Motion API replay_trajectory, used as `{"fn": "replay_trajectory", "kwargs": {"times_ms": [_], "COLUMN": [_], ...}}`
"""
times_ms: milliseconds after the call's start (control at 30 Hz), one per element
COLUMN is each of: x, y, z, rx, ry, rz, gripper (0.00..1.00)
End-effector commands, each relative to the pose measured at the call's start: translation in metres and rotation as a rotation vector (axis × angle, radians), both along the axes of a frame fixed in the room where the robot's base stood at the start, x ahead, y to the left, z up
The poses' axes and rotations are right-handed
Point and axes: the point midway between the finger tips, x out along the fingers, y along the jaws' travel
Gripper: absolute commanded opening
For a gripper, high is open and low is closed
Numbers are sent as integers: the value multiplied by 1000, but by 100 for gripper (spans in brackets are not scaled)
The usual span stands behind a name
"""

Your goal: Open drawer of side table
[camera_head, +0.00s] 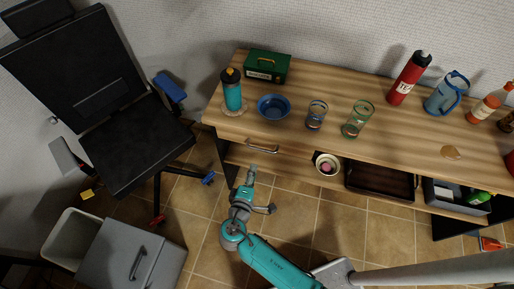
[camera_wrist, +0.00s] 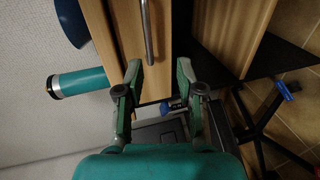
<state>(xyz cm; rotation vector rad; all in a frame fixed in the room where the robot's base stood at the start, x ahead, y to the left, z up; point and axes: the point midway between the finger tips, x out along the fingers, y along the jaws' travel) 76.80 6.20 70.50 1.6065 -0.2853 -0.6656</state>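The wooden side table (camera_head: 315,85) stands along the wall. Its drawer front (camera_head: 240,153) is at the left end under the top and looks shut. A metal bar handle (camera_head: 262,148) is on that front. In the wrist view the handle (camera_wrist: 149,30) runs upright in the picture, on the pale wood drawer front (camera_wrist: 171,40), just beyond the fingertips. My gripper (camera_head: 262,189) is in front of and below the drawer. In the wrist view my gripper (camera_wrist: 159,72) is open, with nothing between its fingers. It appears apart from the handle.
A teal bottle (camera_head: 232,92), blue bowl (camera_head: 273,107) and two glasses stand on the top. A black tray (camera_head: 380,180) is on the shelf. Tiled floor before the drawer is clear.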

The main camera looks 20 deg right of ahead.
Motion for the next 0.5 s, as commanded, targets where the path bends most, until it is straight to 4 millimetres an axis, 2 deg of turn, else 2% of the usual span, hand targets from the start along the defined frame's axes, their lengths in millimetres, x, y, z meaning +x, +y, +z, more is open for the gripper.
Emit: {"fn": "replay_trajectory", "kwargs": {"times_ms": [67, 200, 367, 500], "x": [7, 14, 27, 47], "y": [7, 8, -3, -17], "z": [8, 13, 9, 4], "rx": [-24, -42, -43, -42], "ry": [-16, -27, -27, -28], "rz": [-12, -26, -29, -29], "gripper": [37, 37, 37, 37]}}
